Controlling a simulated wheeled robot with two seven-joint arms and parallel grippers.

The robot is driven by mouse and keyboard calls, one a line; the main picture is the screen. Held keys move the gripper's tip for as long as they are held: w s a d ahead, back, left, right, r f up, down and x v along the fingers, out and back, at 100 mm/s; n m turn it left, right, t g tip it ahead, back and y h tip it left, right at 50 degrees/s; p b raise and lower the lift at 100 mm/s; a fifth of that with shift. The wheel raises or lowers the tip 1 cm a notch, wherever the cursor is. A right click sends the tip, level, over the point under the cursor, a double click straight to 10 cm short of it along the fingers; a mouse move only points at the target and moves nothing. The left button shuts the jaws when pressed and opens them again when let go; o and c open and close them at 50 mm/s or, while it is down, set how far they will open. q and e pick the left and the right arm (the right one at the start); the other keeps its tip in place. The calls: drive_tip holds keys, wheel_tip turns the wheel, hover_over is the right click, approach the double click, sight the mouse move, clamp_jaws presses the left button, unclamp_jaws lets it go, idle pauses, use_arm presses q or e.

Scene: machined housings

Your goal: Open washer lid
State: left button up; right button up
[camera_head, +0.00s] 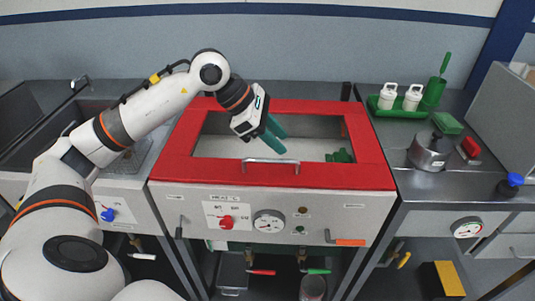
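The washer lid (375,163) is a red rectangular frame around a large window. It appears to lie flat on top of the washer. A silver bar handle (270,162) sits at the middle of its front edge. My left gripper (274,134) has teal fingers and hangs over the window, behind the handle and apart from it. Its fingers look spread, with nothing between them. A green object (340,156) shows through the window at the right. My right gripper is not in view.
The washer front (335,212) carries a red knob (227,222) and a round gauge (269,223). On the right counter stand a green tray (398,112) with white bottles and a metal pot (429,152). A sink (60,125) lies left, partly behind my arm.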

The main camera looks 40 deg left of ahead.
sight(267, 161)
use_arm(q)
drive_tip(key=a+y, duration=0.3)
drive_tip(key=a, duration=0.4)
drive_tip(key=x, duration=0.3)
drive_tip(key=p+x, duration=0.1)
drive_tip(key=x, duration=0.3)
drive_tip(key=p+x, duration=0.1)
drive_tip(key=x, duration=0.2)
drive_tip(key=shift+s+a+f, duration=0.1)
drive_tip(key=shift+s+f, duration=0.05)
drive_tip(key=shift+f, duration=0.3)
clamp_jaws()
